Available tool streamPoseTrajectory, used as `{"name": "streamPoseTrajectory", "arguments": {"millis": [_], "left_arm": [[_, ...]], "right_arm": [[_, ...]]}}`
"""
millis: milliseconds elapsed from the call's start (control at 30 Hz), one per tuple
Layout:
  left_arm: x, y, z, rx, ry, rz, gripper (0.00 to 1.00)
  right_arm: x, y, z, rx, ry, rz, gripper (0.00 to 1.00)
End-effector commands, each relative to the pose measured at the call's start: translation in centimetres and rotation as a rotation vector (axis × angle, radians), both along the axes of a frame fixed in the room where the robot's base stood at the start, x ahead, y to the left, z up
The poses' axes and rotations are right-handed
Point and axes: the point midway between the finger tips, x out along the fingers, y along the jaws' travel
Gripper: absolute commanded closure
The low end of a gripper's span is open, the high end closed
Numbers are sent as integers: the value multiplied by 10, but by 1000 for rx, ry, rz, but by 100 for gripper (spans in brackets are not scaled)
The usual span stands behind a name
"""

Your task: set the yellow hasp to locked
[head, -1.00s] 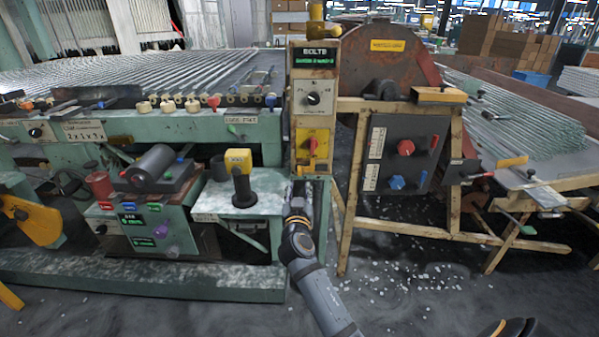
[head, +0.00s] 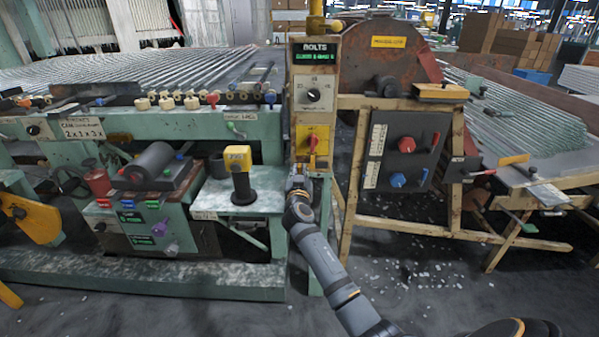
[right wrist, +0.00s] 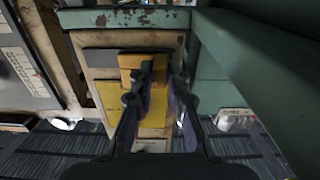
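The yellow hasp plate (head: 303,149) is on the upright narrow cabinet in the head view, with a red handle (head: 312,143) on its front. My right gripper (head: 298,170) is just below and in front of the plate, and its fingers are small and partly hidden there. In the right wrist view, the yellow hasp (right wrist: 156,110) shows on the panel ahead. The two dark fingers of my right gripper (right wrist: 158,92) stand apart, one on each side of its middle. Whether they touch it I cannot tell. My left gripper is not in view.
Above the plate are a black dial (head: 313,95) and a green display (head: 316,52). To the right, a dark panel carries a red knob (head: 407,144) and a blue knob (head: 398,180). A yellow-topped black post (head: 241,175) stands to the left.

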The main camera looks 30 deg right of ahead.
Motion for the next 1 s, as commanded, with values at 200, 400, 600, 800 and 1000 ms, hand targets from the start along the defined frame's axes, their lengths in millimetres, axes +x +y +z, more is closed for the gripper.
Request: {"name": "streamPoseTrajectory", "arguments": {"millis": [200, 400, 600, 800, 1000], "left_arm": [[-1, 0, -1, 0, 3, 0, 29], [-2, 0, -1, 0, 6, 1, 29], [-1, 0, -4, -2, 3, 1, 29], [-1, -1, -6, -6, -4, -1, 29], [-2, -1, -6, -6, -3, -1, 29]], "right_arm": [[0, 0, 0, 0, 0, 0, 100], [0, 0, 0, 0, 0, 0, 100], [-8, -13, -2, -4, 1, -2, 100], [-15, -24, -1, -1, 3, -1, 100], [-15, -25, -1, -1, 4, -3, 81]]}}
